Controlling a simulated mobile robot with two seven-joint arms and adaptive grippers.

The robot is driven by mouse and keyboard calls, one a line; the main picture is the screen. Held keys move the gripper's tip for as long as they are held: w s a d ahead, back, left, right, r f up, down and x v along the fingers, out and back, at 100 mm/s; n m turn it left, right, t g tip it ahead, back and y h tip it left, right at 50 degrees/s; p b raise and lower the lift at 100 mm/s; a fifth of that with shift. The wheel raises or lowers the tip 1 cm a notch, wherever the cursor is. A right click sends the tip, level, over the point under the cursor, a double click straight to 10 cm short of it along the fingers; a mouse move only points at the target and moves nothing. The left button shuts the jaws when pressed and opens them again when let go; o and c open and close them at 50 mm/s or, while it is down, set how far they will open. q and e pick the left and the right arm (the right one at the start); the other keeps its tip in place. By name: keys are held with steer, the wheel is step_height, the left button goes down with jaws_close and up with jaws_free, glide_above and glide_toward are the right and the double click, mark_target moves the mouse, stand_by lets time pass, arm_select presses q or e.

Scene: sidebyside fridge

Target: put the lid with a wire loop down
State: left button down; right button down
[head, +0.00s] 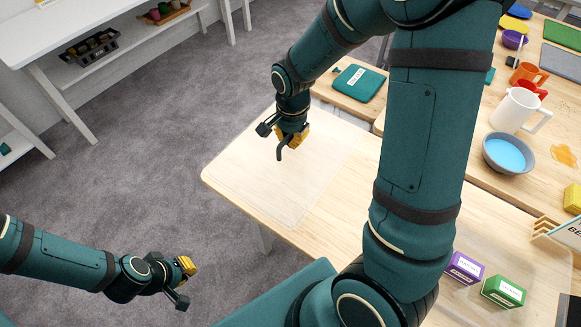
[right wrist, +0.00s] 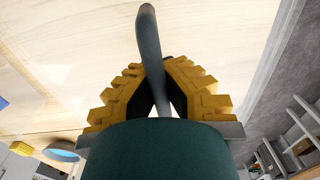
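My right gripper (head: 294,138) is over the light wooden table's left part. Its yellow fingers (right wrist: 166,72) are closed around a dark grey curved piece (right wrist: 150,45), which sticks out past the fingertips. In the head view this piece (head: 281,151) hangs like a small hook below the fingers. I take it for part of the lid with a wire loop; a full lid shape and the loop cannot be made out. It appears apart from the tabletop. My left gripper (head: 187,268) is over the floor at lower left, away from the table; its finger gap is unclear.
The tabletop (head: 240,170) under the right gripper is bare, with a faint pale mat outline. A teal pad (head: 359,83) lies behind. A white jug (head: 514,109), a grey bowl (head: 508,153), a purple box (head: 464,267) and a green box (head: 503,291) stand at right.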

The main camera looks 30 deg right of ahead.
mark_target(291, 149)
step_height(291, 149, down, 7)
steer(key=shift+s+r+b, duration=0.1)
steer(key=shift+r+b, duration=0.1)
steer(key=shift+b, duration=0.45)
step_height(291, 149, down, 3)
steer(key=shift+f+b, duration=0.2)
steer(key=shift+b, duration=0.15)
steer(key=shift+r, duration=0.1)
steer(key=shift+f, duration=0.2)
steer(key=c, duration=1.1)
jaws_free()
steer(key=shift+c, duration=0.2)
